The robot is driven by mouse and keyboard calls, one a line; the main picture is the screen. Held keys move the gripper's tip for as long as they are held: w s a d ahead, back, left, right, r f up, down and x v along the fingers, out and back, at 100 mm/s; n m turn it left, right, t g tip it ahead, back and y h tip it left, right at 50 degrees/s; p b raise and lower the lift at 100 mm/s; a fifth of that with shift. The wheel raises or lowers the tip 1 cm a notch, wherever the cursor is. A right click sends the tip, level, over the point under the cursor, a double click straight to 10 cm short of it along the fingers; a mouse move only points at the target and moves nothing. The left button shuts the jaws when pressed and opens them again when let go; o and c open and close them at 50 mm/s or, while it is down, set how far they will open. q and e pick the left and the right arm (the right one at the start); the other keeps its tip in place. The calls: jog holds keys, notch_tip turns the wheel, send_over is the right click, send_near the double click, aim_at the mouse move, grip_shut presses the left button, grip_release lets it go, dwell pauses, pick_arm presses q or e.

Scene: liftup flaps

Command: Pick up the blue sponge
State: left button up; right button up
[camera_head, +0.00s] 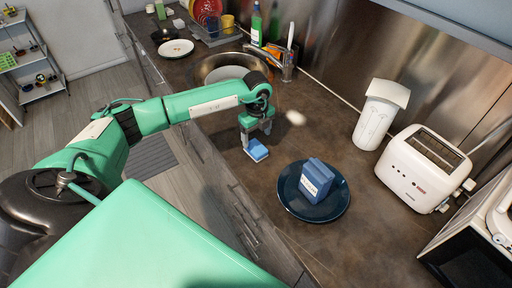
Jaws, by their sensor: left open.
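The blue sponge (257,151) lies on the brown countertop near its front edge, in front of the sink. My left gripper (256,137) points down right above the sponge, with its fingers at the sponge's far side. The gripper is open; I cannot tell whether the fingers touch the sponge. My right gripper does not show.
A dark blue plate (333,209) holding a blue box (316,181) stands to the right of the sponge. A white toaster (423,168) and a white container (380,115) stand farther right. The sink (228,68) lies behind my left gripper.

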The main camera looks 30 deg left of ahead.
aim_at(256, 147)
pick_arm(q)
jog(key=shift+f, duration=0.55)
jog(key=shift+s+f+p, duration=0.1)
jog(key=shift+f+p, duration=0.2)
jog(key=shift+p, duration=0.2)
notch_tip(256, 147, down, 3)
jog(key=shift+s+f+p, duration=0.1)
jog(key=shift+f+p, duration=0.1)
jog(key=shift+p, duration=0.65)
jog(key=shift+f, duration=0.6)
jog(key=c, duration=1)
jog(key=shift+r, duration=0.1)
